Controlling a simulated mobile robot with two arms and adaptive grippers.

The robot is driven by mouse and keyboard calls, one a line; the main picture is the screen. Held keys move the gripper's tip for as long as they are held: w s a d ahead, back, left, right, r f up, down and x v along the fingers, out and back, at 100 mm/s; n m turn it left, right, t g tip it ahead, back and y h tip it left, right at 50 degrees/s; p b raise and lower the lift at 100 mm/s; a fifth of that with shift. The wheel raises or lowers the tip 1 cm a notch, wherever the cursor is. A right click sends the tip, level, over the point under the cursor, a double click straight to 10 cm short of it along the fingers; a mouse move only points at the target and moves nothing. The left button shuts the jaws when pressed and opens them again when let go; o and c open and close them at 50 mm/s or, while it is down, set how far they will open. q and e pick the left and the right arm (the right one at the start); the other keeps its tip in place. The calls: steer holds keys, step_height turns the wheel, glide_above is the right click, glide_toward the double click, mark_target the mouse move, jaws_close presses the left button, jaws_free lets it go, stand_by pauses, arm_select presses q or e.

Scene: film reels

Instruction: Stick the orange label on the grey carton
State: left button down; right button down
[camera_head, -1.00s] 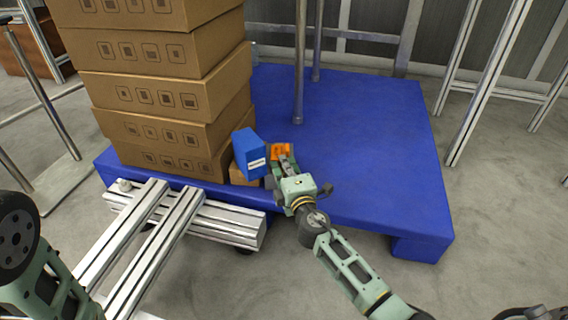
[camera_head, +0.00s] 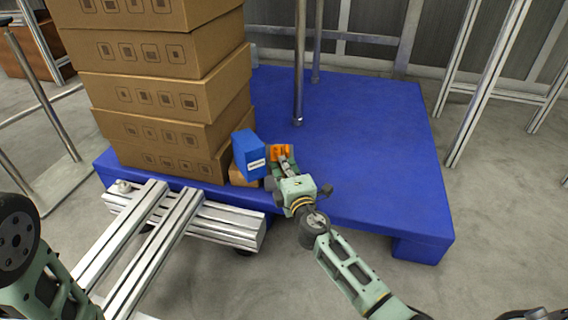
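My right gripper (camera_head: 283,160) is over the blue platform, its fingers pointing away from me. A small orange piece (camera_head: 276,149) shows at its fingertips; it may be the orange label, but its shape is partly covered by the fingers. I cannot tell if the fingers are closed on it. A blue box (camera_head: 243,144) with a white printed label stands just left of the fingertips, tilted in the picture. I see no clearly grey carton. My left arm shows at the lower left, but its gripper is out of view.
A tall stack of brown cartons (camera_head: 160,95) stands on the left of the blue platform (camera_head: 375,150). A small brown box (camera_head: 240,177) is under the blue box. A metal post (camera_head: 299,80) rises behind the gripper. The platform's right side is clear.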

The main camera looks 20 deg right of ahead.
steer(key=shift+s+a+f, duration=0.1)
steer(key=shift+s+f, duration=0.05)
steer(key=shift+f, duration=0.6)
steer(key=shift+s+f, duration=0.1)
steer(key=shift+f, duration=0.6)
steer(key=c, duration=2)
jaws_free()
steer(key=shift+r, duration=0.15)
steer(key=shift+o, duration=0.7)
step_height(320, 180, up, 12)
steer(key=shift+w+r, duration=0.25)
steer(key=shift+w, duration=0.05)
